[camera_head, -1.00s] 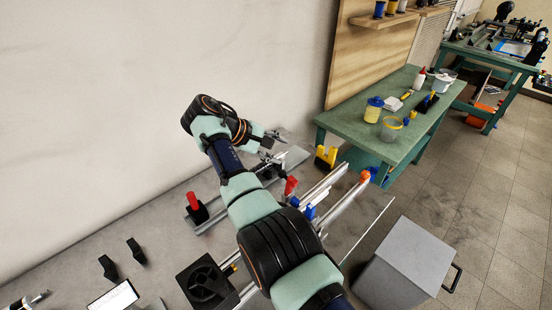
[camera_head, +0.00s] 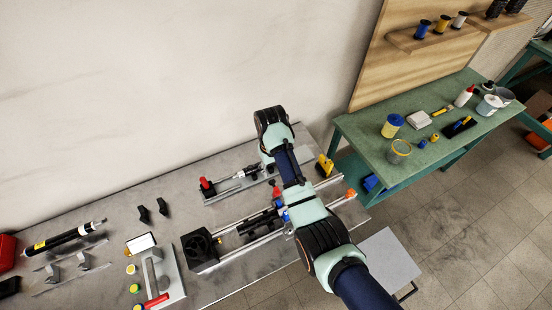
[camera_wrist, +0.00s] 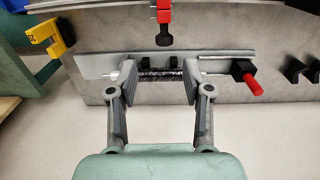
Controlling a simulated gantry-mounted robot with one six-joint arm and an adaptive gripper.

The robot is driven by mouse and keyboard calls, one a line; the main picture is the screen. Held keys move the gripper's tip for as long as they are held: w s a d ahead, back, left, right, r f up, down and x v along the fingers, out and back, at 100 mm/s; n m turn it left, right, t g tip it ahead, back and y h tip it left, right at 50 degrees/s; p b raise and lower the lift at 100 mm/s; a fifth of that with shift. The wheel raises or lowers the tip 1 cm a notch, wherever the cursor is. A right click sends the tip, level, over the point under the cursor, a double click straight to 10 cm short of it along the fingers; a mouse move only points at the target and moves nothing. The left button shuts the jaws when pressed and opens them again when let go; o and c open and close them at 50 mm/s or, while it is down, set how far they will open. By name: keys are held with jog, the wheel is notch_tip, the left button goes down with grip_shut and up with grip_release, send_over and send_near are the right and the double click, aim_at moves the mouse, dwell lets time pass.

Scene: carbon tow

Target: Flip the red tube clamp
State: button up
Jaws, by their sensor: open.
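Two red parts could be the clamp. In the wrist view, one red part (camera_wrist: 164,14) with a black end hangs at the top centre, beyond my gripper. The other is a red handle (camera_wrist: 252,85) on a black block at the right end of a grey rail plate; in the head view this red handle (camera_head: 206,183) stands left of my arm. My gripper (camera_wrist: 158,72) is open, with one finger toward each end of a dark textured tube (camera_wrist: 158,75) on the plate. I cannot tell whether the fingers touch it. In the head view my wrist largely hides the fingers.
A yellow-black piece (camera_head: 325,165) stands on the grey table at the right. A black fan box (camera_head: 201,249) and aluminium rails are nearer the front. Two black brackets (camera_head: 152,211) lie to the left. A green bench (camera_head: 440,145) with pots stands beyond on the right.

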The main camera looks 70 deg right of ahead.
aim_at(272, 181)
jog(key=shift+a+f, duration=0.2)
notch_tip(272, 181, down, 8)
jog(key=shift+w+r+b, duration=0.1)
jog(key=shift+r+b, duration=0.1)
jog(key=shift+b, duration=0.5)
grip_shut()
